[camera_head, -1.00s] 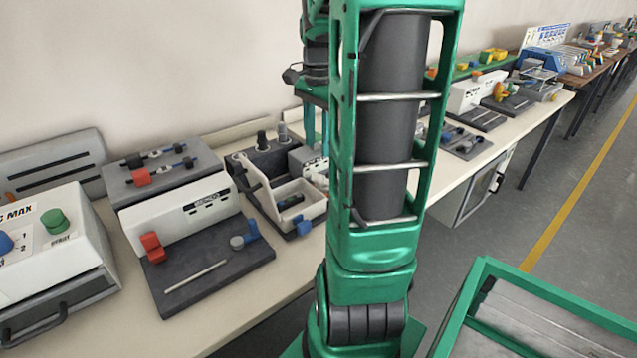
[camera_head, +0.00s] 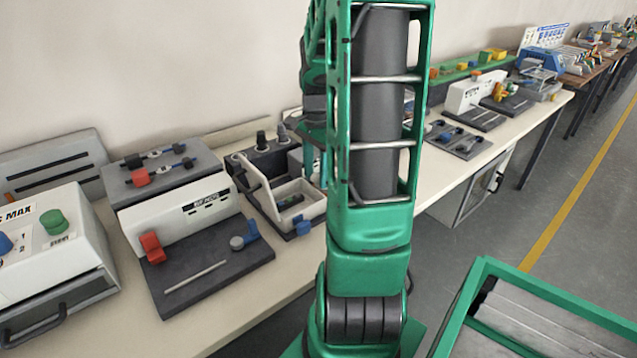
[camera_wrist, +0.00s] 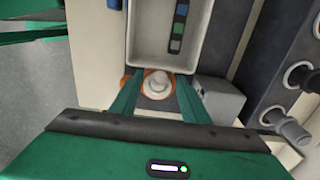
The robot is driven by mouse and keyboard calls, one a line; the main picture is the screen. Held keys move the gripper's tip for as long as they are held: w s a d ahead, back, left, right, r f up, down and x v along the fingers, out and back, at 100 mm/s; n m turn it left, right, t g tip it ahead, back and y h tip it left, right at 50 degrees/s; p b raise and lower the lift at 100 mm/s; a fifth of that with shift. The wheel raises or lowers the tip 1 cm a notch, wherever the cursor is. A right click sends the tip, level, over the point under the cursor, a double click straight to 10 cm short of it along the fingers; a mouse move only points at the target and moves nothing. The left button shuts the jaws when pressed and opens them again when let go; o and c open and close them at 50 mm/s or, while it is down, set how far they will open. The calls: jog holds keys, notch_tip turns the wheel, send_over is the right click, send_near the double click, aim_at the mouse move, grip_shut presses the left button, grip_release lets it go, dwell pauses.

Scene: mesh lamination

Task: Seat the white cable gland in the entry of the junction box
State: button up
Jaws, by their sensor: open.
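The junction box is a white open tray; its rim shows in the wrist view (camera_wrist: 134,45) and in the head view (camera_head: 318,208). The white cable gland (camera_wrist: 157,82) is at the middle of the box's near end wall in the wrist view. I cannot tell how deep it sits in the entry, which is hidden under it. My gripper (camera_wrist: 159,84) is open, with its green fingers on either side of the gland and a visible gap to each. In the head view my arm hides the gripper and the gland.
A grey block (camera_wrist: 220,98) is close to the right finger. Farther right, a dark holder (camera_wrist: 262,75) carries round fittings, one a grey gland (camera_wrist: 288,127). In the head view a white panel with a dark base (camera_head: 215,275) stands left of the box. The table's front strip is clear.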

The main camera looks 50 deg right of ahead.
jog(key=shift+c, duration=0.7)
grip_shut()
